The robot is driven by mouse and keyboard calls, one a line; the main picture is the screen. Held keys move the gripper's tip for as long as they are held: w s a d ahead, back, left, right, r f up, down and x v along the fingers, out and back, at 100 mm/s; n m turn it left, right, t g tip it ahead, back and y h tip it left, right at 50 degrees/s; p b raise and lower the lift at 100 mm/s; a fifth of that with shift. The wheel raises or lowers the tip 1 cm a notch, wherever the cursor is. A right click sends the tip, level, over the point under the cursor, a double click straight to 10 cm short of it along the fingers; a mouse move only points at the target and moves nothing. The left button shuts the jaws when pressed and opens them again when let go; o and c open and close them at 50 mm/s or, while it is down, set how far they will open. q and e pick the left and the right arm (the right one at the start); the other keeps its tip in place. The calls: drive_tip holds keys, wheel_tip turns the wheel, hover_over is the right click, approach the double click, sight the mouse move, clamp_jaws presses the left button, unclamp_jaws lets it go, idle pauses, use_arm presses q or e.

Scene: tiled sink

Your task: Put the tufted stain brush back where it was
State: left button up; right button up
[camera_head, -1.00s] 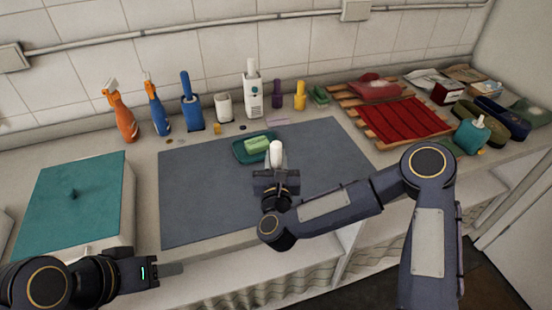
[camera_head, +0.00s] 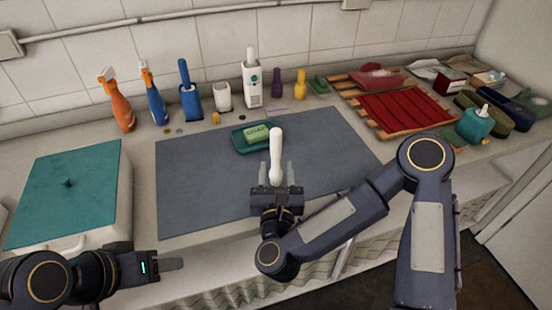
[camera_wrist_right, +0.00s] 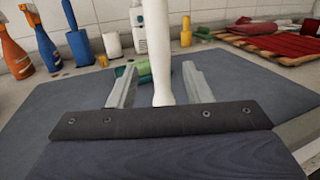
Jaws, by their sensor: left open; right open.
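A white, long-handled object, which looks like the tufted stain brush (camera_head: 275,150), is at the front middle of the grey mat (camera_head: 200,185). Its bristles cannot be made out. My right gripper (camera_head: 275,172) is open, with one finger on each side of its lower end. In the right wrist view the white shaft (camera_wrist_right: 161,60) rises between the spread fingers (camera_wrist_right: 160,88) with gaps on both sides, its top cut off. Whether its foot rests on the mat is hidden. My left gripper (camera_head: 172,264) is open and empty at the front left, below the teal-lidded box.
Behind the mat stand orange (camera_head: 117,105) and blue (camera_head: 153,98) spray bottles, a blue holder (camera_head: 191,102), a white cup (camera_head: 222,96) and a white labelled holder (camera_head: 252,88). A teal tray (camera_head: 240,139) holds a green sponge. The mat's left part is clear.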

drive_tip(key=s+b, duration=0.2)
drive_tip(key=s, duration=0.1)
drive_tip(key=shift+s+f+b, duration=0.1)
drive_tip(key=shift+s+b, duration=0.2)
drive_tip(key=shift+b, duration=0.1)
drive_tip(key=s+d+r+n+g+y, duration=0.1)
drive_tip(key=d+n+g+y, duration=0.25)
drive_tip(key=n, duration=0.85)
drive_tip(key=d+r+n+g+y, duration=0.1)
drive_tip(key=d+n+g+y, duration=0.25)
drive_tip(key=n, duration=0.95)
drive_tip(key=s+d+f+n+g+h, duration=0.1)
drive_tip(key=s+d+f+n+g, duration=0.1)
drive_tip(key=s+d, duration=0.4)
drive_tip(key=s+d+f+n+g+h, duration=0.1)
drive_tip(key=s+d+n+g+h, duration=0.1)
drive_tip(key=s+d+n+g, duration=0.2)
drive_tip(key=s+d+n, duration=0.3)
drive_tip(key=s, duration=0.5)
drive_tip(key=shift+s+f, duration=0.3)
drive_tip(key=shift+f, duration=0.05)
